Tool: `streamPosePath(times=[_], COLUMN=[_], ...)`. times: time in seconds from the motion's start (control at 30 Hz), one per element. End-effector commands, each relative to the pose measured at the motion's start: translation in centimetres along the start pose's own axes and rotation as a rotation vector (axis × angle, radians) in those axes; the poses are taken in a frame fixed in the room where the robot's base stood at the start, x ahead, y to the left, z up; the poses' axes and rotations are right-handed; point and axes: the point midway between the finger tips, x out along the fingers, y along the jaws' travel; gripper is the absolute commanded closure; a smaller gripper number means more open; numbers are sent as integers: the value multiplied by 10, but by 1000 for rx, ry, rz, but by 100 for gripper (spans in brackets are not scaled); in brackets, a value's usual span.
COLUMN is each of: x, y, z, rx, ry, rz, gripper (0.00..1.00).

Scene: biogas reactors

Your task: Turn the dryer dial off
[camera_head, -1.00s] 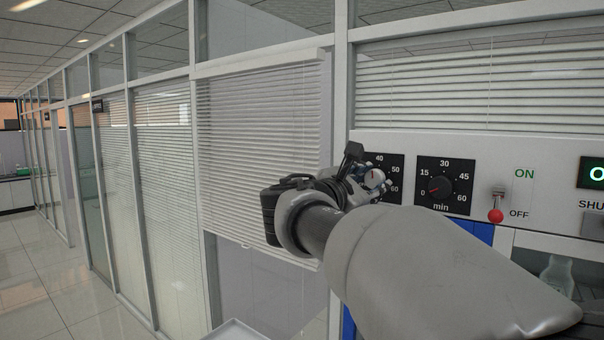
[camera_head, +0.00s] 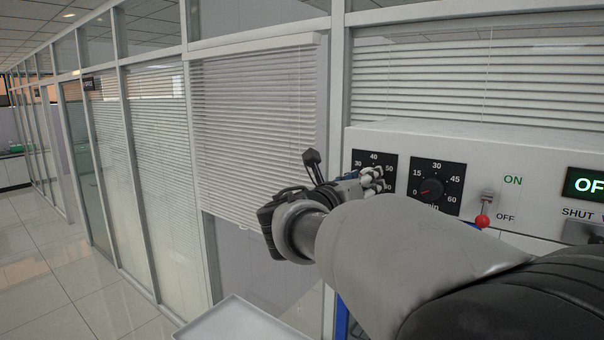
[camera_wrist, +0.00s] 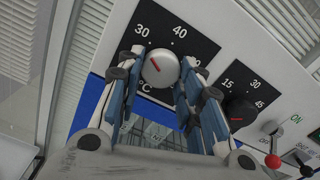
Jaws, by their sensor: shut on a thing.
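A round silver dial (camera_wrist: 160,68) with a red pointer mark sits on a black scale plate (camera_wrist: 185,33) marked 30, 40, 50 and up, with a C below it. The red mark points to the upper left in the wrist view, roughly toward 30. My gripper (camera_wrist: 163,60) has its blue-padded fingers on either side of this dial and is shut on it. In the head view my gripper (camera_head: 371,180) covers the dial, and only part of its scale plate (camera_head: 374,159) shows.
A black timer dial (camera_head: 431,189) marked min, with its red pointer near 0, is just right. A white tray (camera_head: 240,322) is below left.

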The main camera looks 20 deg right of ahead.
Motion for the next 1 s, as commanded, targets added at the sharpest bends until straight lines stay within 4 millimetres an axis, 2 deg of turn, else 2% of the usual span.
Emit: streamPosePath(times=[0.7, 1.0], x=[0, 0], y=[-2, -3], z=[0, 1], rx=[-675, -900], ry=[0, 0], rz=[0, 0], gripper=[90, 90])
